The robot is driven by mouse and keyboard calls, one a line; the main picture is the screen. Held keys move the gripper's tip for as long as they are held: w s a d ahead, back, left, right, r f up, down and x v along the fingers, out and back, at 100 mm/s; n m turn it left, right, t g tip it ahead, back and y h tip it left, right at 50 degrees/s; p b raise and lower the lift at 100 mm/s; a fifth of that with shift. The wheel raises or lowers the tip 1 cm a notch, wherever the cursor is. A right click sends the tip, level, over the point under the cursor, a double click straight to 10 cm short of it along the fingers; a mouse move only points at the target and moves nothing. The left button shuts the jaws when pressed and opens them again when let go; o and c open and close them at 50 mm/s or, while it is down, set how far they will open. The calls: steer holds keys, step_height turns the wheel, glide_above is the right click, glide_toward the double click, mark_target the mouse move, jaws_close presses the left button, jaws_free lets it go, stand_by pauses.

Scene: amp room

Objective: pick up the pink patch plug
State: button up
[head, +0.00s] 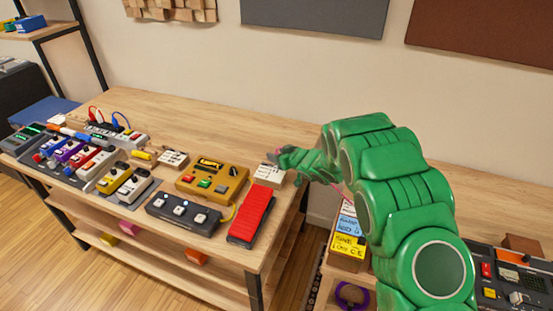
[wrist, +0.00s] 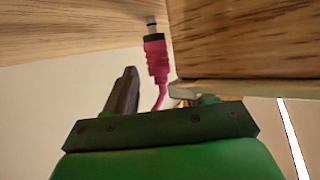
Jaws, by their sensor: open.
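The pink patch plug (wrist: 155,58), with a metal tip and a black ring, shows in the wrist view beside a wooden block, its tip against the wood-grained surface behind. Its pink cable (wrist: 160,97) runs down between my fingers. My gripper (wrist: 155,84) is open, one finger on each side of the cable, with the plug body just beyond the fingertips. I cannot tell whether either finger touches it.
The wooden block (wrist: 240,45) is close to my right finger. On the table (head: 185,128) are a red pedal (head: 251,214), a mustard pedal (head: 212,180), a small white-topped box (head: 268,174) and several other pedals. The table's back strip is clear. Labelled boxes (head: 348,225) stand below my arm.

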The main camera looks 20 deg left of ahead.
steer(key=shift+w+a+f, duration=0.3)
steer(key=shift+a+f, duration=0.05)
steer(key=shift+a, duration=0.15)
steer(key=shift+c, duration=0.3)
jaws_close()
